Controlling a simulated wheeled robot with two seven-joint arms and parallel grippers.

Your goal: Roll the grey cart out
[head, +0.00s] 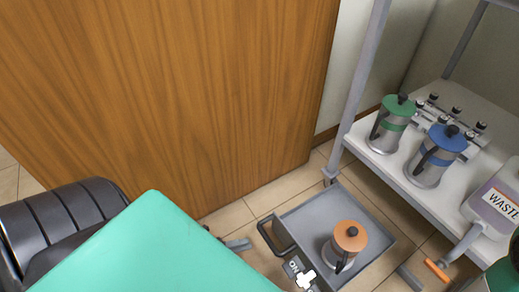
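The grey cart (305,207) is a low, shallow tray on the tiled floor at the lower middle. A dark handle loop (268,236) sticks out from its left side. A metal pot with an orange lid (346,243) stands upright in the tray. My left gripper (298,272) appears as a dark piece with white markings by the tray's lower left corner, just below the handle loop. Its fingers are not clear, so I cannot tell whether it touches the handle or is shut. My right gripper does not show.
A wheeled shelf rack (443,199) at the right holds a green-lidded pot (390,126), a blue-lidded pot (437,157) and a waste container (497,197). A wooden panel (180,90) stands behind. A teal surface (150,245) and black chair (60,222) fill the lower left.

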